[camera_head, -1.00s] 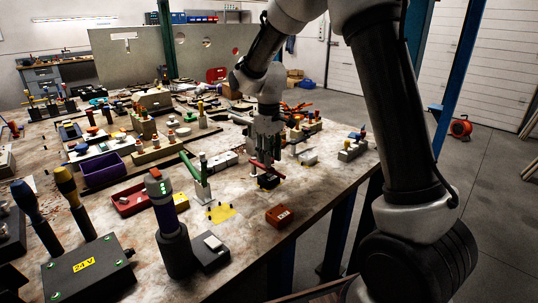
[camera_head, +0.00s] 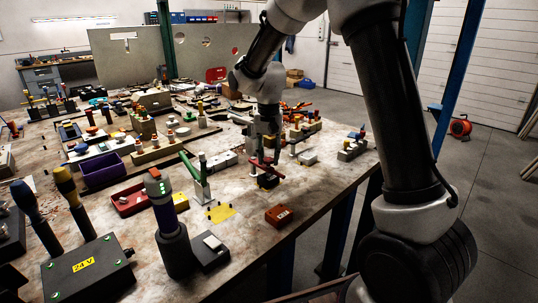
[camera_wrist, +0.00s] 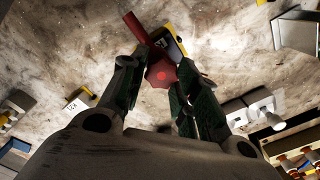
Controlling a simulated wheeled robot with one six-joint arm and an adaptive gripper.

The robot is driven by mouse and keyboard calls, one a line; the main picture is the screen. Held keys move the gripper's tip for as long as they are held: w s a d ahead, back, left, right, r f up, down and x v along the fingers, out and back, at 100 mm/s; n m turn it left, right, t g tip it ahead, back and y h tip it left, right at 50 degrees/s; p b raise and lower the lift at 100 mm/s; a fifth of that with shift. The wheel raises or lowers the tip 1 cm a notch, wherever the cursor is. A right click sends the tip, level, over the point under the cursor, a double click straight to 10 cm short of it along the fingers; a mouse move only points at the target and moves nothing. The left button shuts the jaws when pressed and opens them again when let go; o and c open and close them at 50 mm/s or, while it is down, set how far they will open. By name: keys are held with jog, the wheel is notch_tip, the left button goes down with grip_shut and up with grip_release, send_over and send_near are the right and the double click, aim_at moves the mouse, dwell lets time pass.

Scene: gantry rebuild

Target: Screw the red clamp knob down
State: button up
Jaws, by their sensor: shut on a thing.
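The red clamp knob (camera_wrist: 161,74) sits between the two fingers of my gripper (camera_wrist: 156,84) in the wrist view, and the fingers are shut on its sides. A red bar (camera_wrist: 139,30) runs off from beside the knob toward the upper left. A dark and yellow block (camera_wrist: 172,42) shows just beyond the knob. In the head view, my gripper (camera_head: 265,155) points down over the red clamp (camera_head: 262,164) near the table's right edge. The knob itself is mostly hidden by the fingers there.
A post with a green handle (camera_head: 201,180) stands just left of my gripper. A red box (camera_head: 280,215) lies in front, near the table edge. Several small fixtures (camera_head: 304,130) stand behind and to the right.

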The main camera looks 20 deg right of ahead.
aim_at(268, 158)
jog(key=m, duration=0.7)
jog(key=shift+a, duration=0.15)
jog(key=m, duration=0.3)
jog(key=shift+w+r+m, duration=0.1)
jog(key=shift+m, duration=0.3)
jog(key=shift+w+r+m, duration=0.1)
jog(key=shift+m, duration=1.4)
jog(key=o, duration=0.9)
jog(key=shift+o, duration=0.3)
notch_tip(268, 158, up, 12)
